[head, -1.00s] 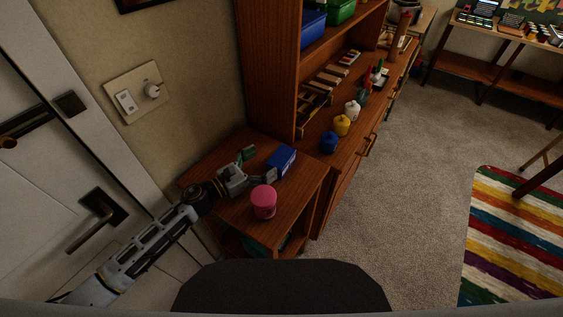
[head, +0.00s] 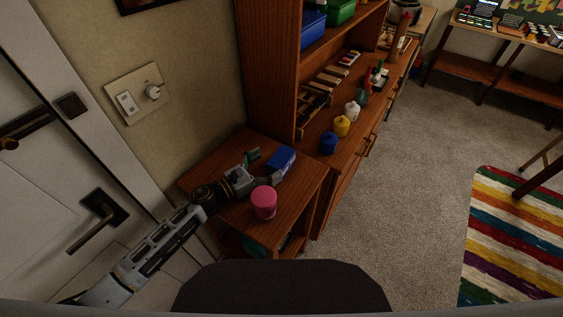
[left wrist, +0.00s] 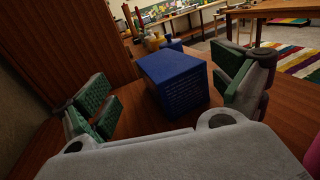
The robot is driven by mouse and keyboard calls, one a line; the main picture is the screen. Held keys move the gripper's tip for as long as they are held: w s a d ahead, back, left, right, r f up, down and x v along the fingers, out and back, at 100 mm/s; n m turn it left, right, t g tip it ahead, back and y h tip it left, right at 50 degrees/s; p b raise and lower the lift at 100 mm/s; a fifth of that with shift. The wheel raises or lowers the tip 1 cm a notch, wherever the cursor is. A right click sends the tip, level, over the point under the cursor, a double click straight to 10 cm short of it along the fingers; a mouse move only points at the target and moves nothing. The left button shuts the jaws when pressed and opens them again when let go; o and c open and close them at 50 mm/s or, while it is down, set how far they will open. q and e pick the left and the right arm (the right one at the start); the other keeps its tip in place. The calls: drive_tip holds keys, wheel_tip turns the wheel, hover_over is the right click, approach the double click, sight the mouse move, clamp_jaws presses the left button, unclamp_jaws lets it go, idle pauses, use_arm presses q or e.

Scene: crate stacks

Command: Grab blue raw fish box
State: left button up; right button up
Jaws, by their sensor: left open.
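The blue box (head: 283,158) lies on the small wooden cabinet top, beside the taller shelf. It also shows in the left wrist view (left wrist: 174,80), between my gripper's fingers, with faint printing on its near face. My left gripper (head: 263,167) is open, with its green-padded fingers spread on either side of the box. In the wrist view a gap shows between the box and the left finger, and the right finger is closer to it. Whether any finger touches the box I cannot tell. My right gripper is not in view.
A pink jar (head: 264,202) stands close to my left gripper on the cabinet top (head: 228,153). Blue, yellow and white jars (head: 341,126) stand on the neighbouring shelf unit. A wall and door are at the left. Carpet lies open at the right.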

sight(281, 156)
use_arm(q)
drive_tip(key=shift+p+x, duration=0.7)
drive_tip(key=shift+x, duration=2.15)
drive_tip(key=c, duration=1.5)
